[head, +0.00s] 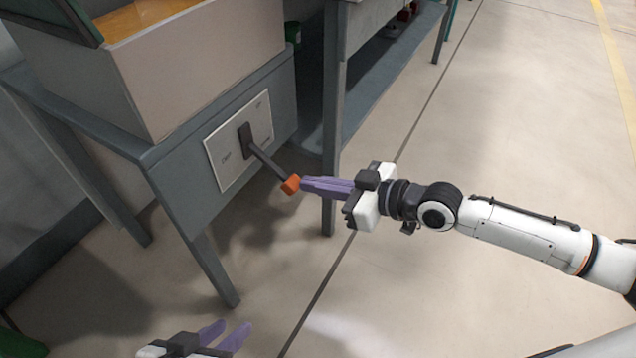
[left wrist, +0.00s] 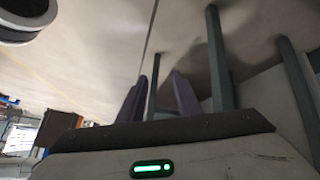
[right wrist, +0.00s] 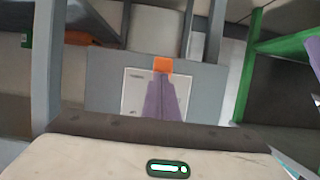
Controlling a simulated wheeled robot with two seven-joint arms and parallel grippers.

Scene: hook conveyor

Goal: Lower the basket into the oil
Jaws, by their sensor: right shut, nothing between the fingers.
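A dark lever with an orange tip (head: 290,184) sticks out of a white panel (head: 232,140) on the front of the grey stand. My right gripper (head: 304,186) is shut and empty, its purple fingertips at the orange tip; I cannot tell whether they touch. The right wrist view shows the orange tip (right wrist: 163,65) just beyond the closed fingers (right wrist: 163,84). A box-like tank (head: 205,65) with orange-yellow oil (head: 145,16) sits on the stand, partly cut off. I cannot make out the basket. My left gripper (head: 230,328) is open and empty, low at the bottom edge.
A second grey table (head: 375,90) with a lower shelf stands behind the lever. Grey stand legs (head: 213,265) reach the floor near my left gripper. A dark green edge (head: 75,15) crosses the top left corner. The floor (head: 500,110) to the right is clear.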

